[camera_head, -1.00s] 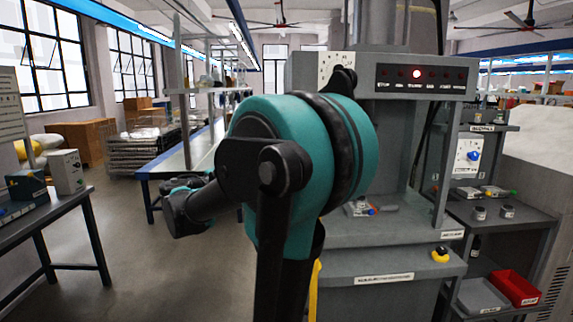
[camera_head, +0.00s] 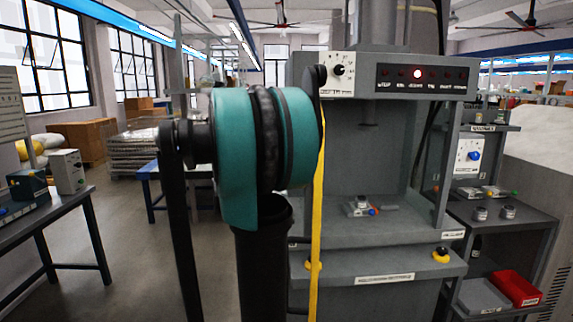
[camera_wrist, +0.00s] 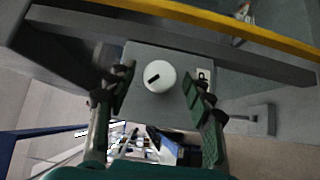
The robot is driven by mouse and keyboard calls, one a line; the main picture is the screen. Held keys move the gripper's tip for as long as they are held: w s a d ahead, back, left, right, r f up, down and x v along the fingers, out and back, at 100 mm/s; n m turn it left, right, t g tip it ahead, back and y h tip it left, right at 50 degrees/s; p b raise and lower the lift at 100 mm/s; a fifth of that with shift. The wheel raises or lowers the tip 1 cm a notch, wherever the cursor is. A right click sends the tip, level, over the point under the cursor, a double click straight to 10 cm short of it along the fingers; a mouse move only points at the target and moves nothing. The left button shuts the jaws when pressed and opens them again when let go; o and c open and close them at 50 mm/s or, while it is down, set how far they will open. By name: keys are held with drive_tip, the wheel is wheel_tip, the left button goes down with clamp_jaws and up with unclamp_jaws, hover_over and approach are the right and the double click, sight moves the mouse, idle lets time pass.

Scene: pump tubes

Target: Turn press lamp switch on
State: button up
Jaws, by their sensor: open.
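In the wrist view a round white switch knob (camera_wrist: 159,77) with a black bar mark sits on a grey box face (camera_wrist: 140,58). A partly hidden label with a "P" (camera_wrist: 203,75) is beside it. My gripper (camera_wrist: 158,72) is open, with one dark finger on either side of the knob; I cannot tell whether they touch it. In the head view the grey press (camera_head: 305,200) stands behind my arm, which hides my gripper. Its front panel (camera_head: 425,84) has one brightly lit lamp (camera_head: 417,73) among several dim red ones.
A yellow strip (camera_head: 318,200) runs upright beside my arm and crosses the top of the wrist view (camera_wrist: 220,19). A white dial plate (camera_head: 339,70) is on the press's upper left. A shelf with a red bin (camera_head: 515,287) stands right; a table (camera_head: 60,210) stands left.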

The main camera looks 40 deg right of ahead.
drive_tip(key=shift+d, duration=0.2)
drive_tip(key=c, duration=1.1)
drive_tip(key=shift+c, duration=0.2)
drive_tip(key=shift+y, duration=0.4)
drive_tip(key=shift+s+d+r+m+t+y, duration=0.15)
drive_tip(key=shift+m+t+y, duration=0.45)
drive_tip(key=shift+m+y, duration=1.1)
drive_tip(key=shift+s+d+r+m+t+y, duration=0.15)
drive_tip(key=shift+m+t+y, duration=0.45)
drive_tip(key=shift+m+y, duration=1.15)
drive_tip(key=shift+d+r+m+t+y, duration=0.2)
drive_tip(key=shift+m+t+y, duration=0.6)
drive_tip(key=shift+y, duration=1.65)
drive_tip(key=shift+m, duration=0.25)
